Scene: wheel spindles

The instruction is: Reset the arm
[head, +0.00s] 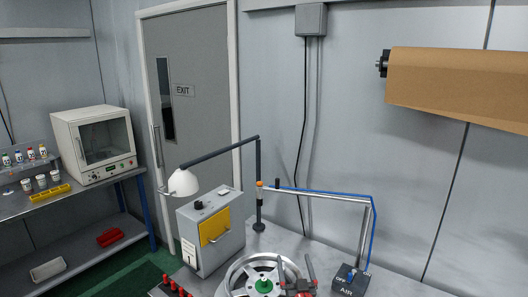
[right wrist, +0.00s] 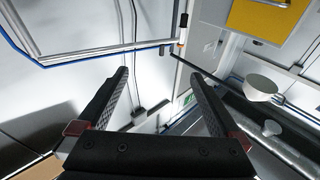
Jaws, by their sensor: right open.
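My right gripper (head: 296,270) shows at the bottom of the head view, with dark fingers and red parts, in front of the right part of a silver wheel (head: 238,279). In the right wrist view the same gripper (right wrist: 158,76) has its two ridged fingers wide apart with nothing between them. The wheel has a green hub (head: 264,286) and its lower part is cut off by the frame. Whether the gripper touches the wheel cannot be told. My left gripper is in neither view.
A grey box with a yellow panel (head: 214,226), a white-shaded lamp (head: 184,183) and a metal pipe arm with a blue hose (head: 325,195) stand on the bench. A black AIR switch box (head: 350,281) is right of the gripper. Red-topped pieces (head: 172,286) sit at the front left.

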